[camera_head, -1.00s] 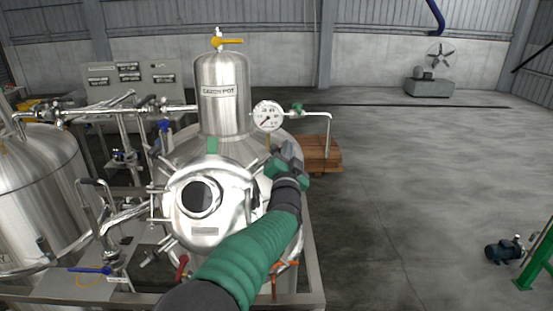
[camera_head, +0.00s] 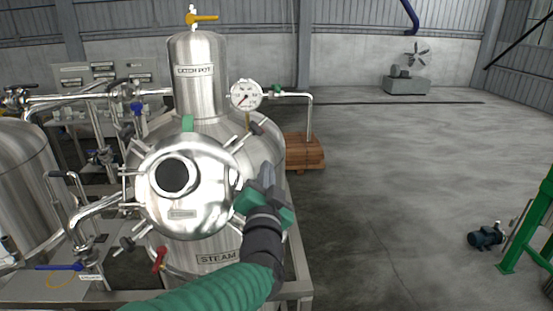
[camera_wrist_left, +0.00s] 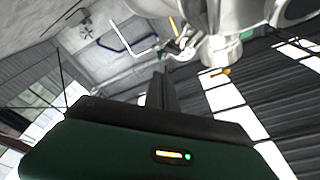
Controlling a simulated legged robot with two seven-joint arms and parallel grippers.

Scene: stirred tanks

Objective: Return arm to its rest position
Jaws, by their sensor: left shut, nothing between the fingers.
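My left gripper (camera_head: 267,180) is in front of the right side of the steel tank in the head view, beside its round manway cover (camera_head: 205,200). Its fingers are together with nothing between them. The green and black arm comes in from the bottom. In the left wrist view the shut fingers (camera_wrist_left: 160,92) point up past the dark gripper body, apart from the steel vessel parts (camera_wrist_left: 225,45). My right gripper is not in view.
A catch pot (camera_head: 197,85) with a yellow-handled valve tops the tank. A pressure gauge (camera_head: 246,95) and bent pipe stand to its right. Wooden pallets (camera_head: 304,153) lie behind. The floor (camera_head: 385,180) between is clear.

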